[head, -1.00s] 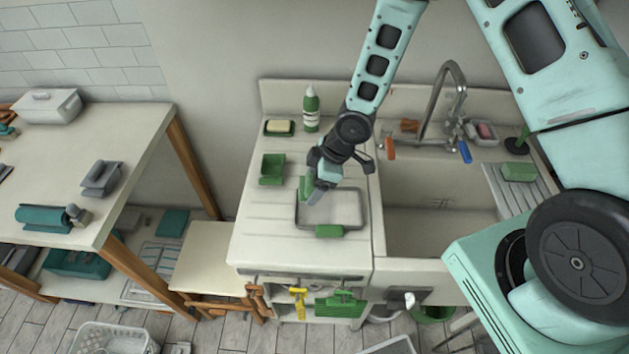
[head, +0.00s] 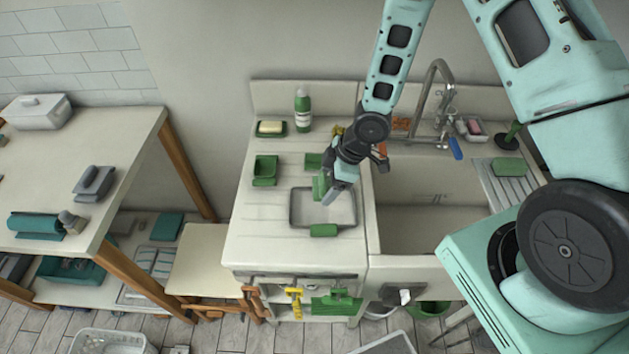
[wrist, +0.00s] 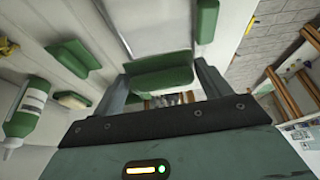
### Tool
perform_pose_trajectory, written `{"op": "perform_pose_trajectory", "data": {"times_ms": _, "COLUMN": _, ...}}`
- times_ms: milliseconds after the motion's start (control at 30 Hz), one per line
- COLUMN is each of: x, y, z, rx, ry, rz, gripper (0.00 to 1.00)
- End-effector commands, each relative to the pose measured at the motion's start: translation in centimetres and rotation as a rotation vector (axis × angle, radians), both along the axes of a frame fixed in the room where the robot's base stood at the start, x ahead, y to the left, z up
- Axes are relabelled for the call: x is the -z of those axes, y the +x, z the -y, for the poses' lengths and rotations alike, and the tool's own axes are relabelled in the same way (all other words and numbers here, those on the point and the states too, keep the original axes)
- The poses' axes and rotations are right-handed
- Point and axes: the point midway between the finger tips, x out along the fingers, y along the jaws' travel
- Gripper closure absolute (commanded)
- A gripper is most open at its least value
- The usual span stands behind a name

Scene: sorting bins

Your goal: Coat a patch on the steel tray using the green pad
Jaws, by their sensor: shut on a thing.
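The steel tray (head: 296,208) lies on the pale counter left of the sink; its grey floor also shows in the wrist view (wrist: 155,22). My gripper (head: 330,194) is over the tray's back half, pointing down. It is shut on the green pad (head: 319,187), which shows between the two fingers in the wrist view (wrist: 160,76). Whether the pad touches the tray floor I cannot tell. A second green block (head: 323,230) sits at the tray's front edge and also shows in the wrist view (wrist: 207,20). No clear coated patch can be made out.
A green holder (head: 265,171), a soap dish (head: 270,128), a green-and-white bottle (head: 303,110) and a small green item (head: 313,161) stand behind the tray. The sink (head: 430,212) and tap (head: 440,85) are to the right.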

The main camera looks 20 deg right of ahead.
Motion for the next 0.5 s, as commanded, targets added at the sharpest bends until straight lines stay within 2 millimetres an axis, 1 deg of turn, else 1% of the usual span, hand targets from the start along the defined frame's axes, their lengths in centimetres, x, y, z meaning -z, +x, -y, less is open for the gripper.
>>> {"op": "perform_pose_trajectory", "data": {"times_ms": 267, "x": 1.8, "y": 0.0, "z": 0.0, "rx": 0.000, "ry": 0.000, "rz": -0.001, "gripper": 0.42}}
{"op": "perform_pose_trajectory", "data": {"times_ms": 500, "x": 4.5, "y": 0.0, "z": 0.0, "rx": 0.000, "ry": -0.001, "rz": 0.000, "gripper": 0.42}}
